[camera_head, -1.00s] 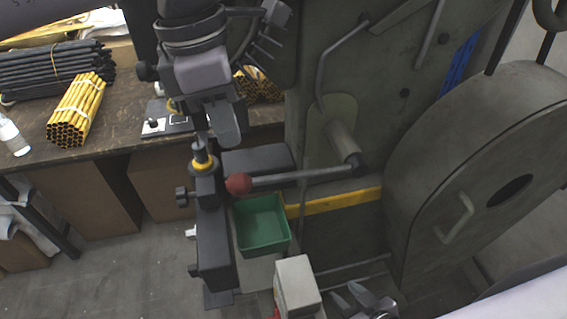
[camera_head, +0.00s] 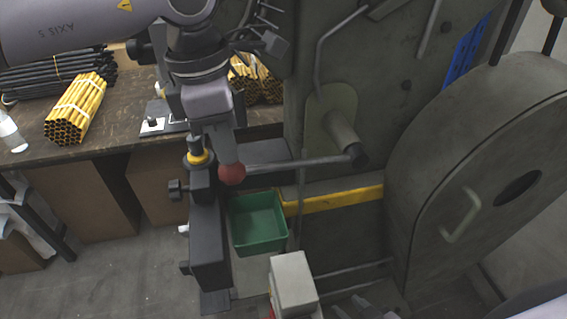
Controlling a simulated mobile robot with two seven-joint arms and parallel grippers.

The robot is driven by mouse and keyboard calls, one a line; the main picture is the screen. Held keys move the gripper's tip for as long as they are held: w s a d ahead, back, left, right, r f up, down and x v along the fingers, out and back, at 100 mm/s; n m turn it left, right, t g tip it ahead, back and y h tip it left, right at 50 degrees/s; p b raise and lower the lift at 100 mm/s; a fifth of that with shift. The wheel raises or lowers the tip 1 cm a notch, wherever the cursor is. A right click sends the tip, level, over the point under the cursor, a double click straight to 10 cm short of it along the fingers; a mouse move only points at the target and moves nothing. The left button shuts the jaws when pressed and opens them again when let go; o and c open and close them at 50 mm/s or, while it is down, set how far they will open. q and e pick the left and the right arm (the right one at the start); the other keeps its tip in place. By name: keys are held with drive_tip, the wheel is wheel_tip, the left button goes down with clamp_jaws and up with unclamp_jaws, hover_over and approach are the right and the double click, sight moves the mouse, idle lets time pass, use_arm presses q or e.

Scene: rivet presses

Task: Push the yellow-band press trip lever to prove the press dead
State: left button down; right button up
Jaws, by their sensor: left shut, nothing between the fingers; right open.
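The press trip lever is a grey rod (camera_head: 295,162) ending in a red ball (camera_head: 232,174). It runs leftward, nearly level, from a pivot on the grey press (camera_head: 400,130). A yellow band (camera_head: 335,199) crosses the press below it. My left gripper (camera_head: 229,158) is shut and empty, pointing down. Its tip meets the ball's upper edge in the picture; I cannot tell whether it touches. My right gripper (camera_head: 362,309) is open and mostly cut off at the bottom edge.
A green bin (camera_head: 258,222) sits below the lever, beside a black tool post with a yellow ring (camera_head: 199,157). A pale box (camera_head: 292,278) stands in front. A large wheel guard (camera_head: 480,190) fills the right. A bench (camera_head: 95,140) holds tube bundles at left.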

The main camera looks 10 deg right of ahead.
sight(228, 181)
use_arm(q)
drive_tip(key=shift+f, duration=0.15)
drive_tip(key=shift+a+f+b, duration=0.15)
drive_tip(key=shift+f+b, duration=0.6)
drive_tip(key=shift+f, duration=0.15)
drive_tip(key=shift+a+f+b, duration=0.1)
drive_tip(key=shift+f+b, duration=0.65)
drive_tip(key=shift+f+b, duration=0.7)
drive_tip(key=shift+f, duration=0.25)
drive_tip(key=shift+f+b, duration=0.7)
drive_tip(key=shift+f, duration=0.2)
